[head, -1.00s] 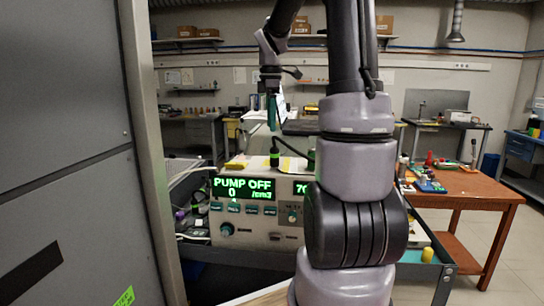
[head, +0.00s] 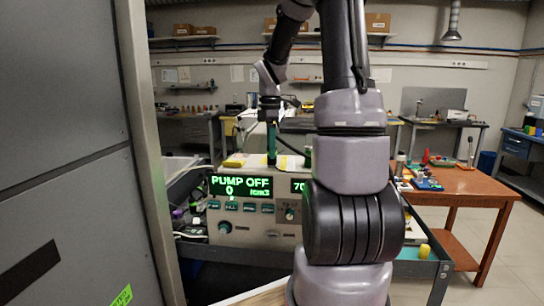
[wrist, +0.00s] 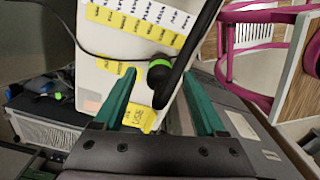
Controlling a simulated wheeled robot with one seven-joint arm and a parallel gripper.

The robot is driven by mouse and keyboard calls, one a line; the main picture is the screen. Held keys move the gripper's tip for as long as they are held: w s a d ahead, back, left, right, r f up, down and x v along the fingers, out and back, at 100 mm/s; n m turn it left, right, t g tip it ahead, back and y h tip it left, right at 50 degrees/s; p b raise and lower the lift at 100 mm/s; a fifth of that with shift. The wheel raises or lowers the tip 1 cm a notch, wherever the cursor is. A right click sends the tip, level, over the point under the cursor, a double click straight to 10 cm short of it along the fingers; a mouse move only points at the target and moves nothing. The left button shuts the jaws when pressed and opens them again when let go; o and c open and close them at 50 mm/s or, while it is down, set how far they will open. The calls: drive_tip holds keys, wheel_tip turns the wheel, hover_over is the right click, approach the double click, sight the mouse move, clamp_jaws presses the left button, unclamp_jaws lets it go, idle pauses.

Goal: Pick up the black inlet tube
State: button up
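The black inlet tube (wrist: 169,83) stands up from the top of the pump unit and passes between my fingers in the wrist view. A bright green ring (wrist: 160,63) shows near its base. My gripper (wrist: 160,76) has two green fingers, one on each side of the tube. They are apart, with visible gaps to the tube. In the head view my gripper (head: 271,158) points down at the top of the pump unit (head: 254,217), whose display reads PUMP OFF and 0. There the fingers hide most of the tube's upright end, and its hose (head: 293,146) curves right.
Yellow and white labels (wrist: 133,22) lie on the unit's top. A dark cart (head: 426,270) carries the unit. A grey cabinet (head: 65,150) stands close on the left. A wooden table (head: 462,184) with tools is on the right.

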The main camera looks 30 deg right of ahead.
clamp_jaws()
wheel_tip(320, 180, up, 10)
drive_tip(key=shift+r, duration=0.1)
idle(0.4)
